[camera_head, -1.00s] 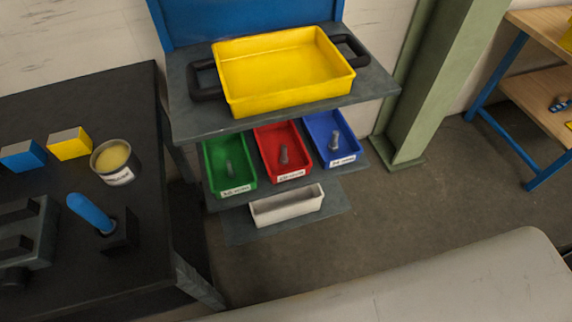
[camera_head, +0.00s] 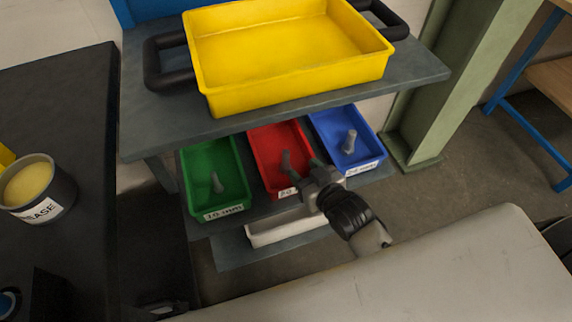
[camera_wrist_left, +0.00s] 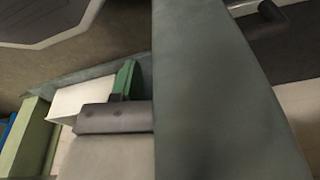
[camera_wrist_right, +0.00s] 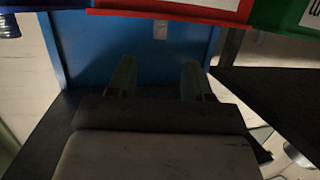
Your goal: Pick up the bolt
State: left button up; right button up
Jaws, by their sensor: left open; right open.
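In the left wrist view one finger of my left gripper (camera_wrist_left: 128,80) shows; a grey-green slab hides the rest.
A yellow tray (camera_head: 290,96) with black handles sits on the shelf (camera_head: 140,133) above the bins. A white bin (camera_head: 270,234) lies in front, below. A black table (camera_head: 85,120) with a tin (camera_head: 42,205) stands left. A green post (camera_head: 440,100) rises right.

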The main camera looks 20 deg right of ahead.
aim_at(288, 154)
jog(key=x, duration=0.4)
jog(key=shift+w+b, duration=0.15)
jog(key=shift+b, duration=0.15)
jog(key=b+x, duration=0.1)
jog(key=x, duration=0.4)
pick_arm(q)
notch_tip(288, 154, up, 7)
jog(key=w, duration=0.2)
jog(key=shift+f, duration=0.15)
jog(key=shift+w+d, duration=0.1)
pick_arm(e)
grip_shut()
